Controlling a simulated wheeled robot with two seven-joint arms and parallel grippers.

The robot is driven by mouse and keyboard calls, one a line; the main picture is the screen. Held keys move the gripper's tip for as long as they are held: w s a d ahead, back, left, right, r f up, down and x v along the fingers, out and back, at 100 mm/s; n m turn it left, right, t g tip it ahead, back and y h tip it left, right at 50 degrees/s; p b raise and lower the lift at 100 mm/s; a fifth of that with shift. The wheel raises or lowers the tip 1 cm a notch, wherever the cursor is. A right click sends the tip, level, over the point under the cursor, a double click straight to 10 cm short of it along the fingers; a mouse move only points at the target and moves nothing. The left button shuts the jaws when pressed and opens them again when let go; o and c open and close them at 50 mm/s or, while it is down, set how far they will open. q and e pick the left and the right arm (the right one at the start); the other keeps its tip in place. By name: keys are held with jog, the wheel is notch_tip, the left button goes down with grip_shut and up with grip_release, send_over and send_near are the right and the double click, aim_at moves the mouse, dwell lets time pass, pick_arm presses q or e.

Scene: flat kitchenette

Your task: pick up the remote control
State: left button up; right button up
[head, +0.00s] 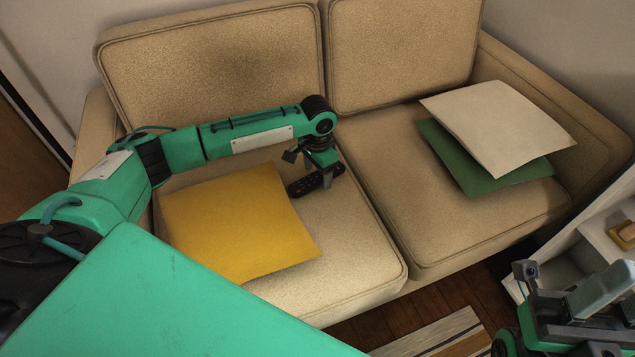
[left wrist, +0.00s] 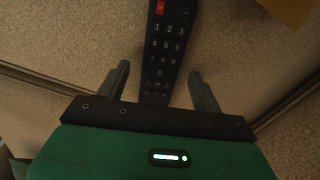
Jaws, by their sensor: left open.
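The black remote control (head: 303,187) lies on the left seat cushion of the sofa, just right of the yellow pillow. My left gripper (head: 326,176) points down over its right part, with its fingers low near the cushion. In the left wrist view the remote (left wrist: 165,50) runs lengthwise between the two open fingers of my left gripper (left wrist: 160,85), with its red button at the far end. There is a gap on each side of it, and its near end is hidden behind the gripper body.
The beige sofa (head: 385,115) has a seam between its two seat cushions, right of the remote. A yellow pillow (head: 238,222) lies close to the remote. A cream pillow (head: 498,125) and a green pillow (head: 470,170) lie on the right seat. White shelves (head: 570,265) stand at the right.

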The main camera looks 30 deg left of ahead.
pick_arm(q)
jog(key=shift+f, duration=0.3)
jog(key=c, duration=1.1)
jog(key=shift+r, duration=0.1)
